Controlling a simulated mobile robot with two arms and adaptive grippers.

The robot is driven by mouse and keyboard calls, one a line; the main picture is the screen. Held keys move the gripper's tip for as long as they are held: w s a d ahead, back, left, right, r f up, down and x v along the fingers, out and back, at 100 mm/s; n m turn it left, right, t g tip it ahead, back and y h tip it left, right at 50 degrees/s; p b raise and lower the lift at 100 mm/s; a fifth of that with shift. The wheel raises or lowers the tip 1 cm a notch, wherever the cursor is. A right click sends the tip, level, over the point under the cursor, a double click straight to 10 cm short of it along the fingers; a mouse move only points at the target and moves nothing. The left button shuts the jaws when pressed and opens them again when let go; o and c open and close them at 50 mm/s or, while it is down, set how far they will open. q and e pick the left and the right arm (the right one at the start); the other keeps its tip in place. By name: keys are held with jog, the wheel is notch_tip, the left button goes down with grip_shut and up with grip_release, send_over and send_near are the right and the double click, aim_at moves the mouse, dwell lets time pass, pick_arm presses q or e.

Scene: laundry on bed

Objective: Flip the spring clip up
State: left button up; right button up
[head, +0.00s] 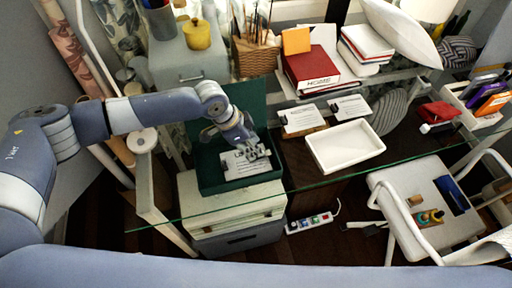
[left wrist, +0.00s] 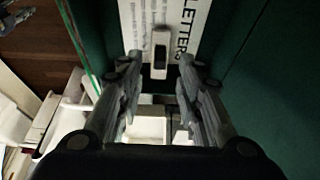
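My left gripper (head: 250,152) reaches down into a dark green box (head: 207,172), over a pale printed card (head: 240,168). In the left wrist view the open left gripper (left wrist: 157,66) has its two fingers apart with nothing held. Just beyond the fingertips is a small white piece with a dark centre (left wrist: 160,50), possibly the spring clip; I cannot tell its position for sure. It lies in front of the card marked LETTERS (left wrist: 182,30). In the head view the clip cannot be made out. My right gripper is not in view.
The box's green wall (left wrist: 270,90) stands close on the right in the wrist view. A white tray (head: 345,147) and two small cards lie right of the box. A red binder (head: 311,69), basket (head: 257,55) and yellow pot (head: 197,35) stand behind.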

pick_arm(q)
jog(key=shift+x, duration=1.85)
grip_shut()
jog(key=shift+r, duration=0.1)
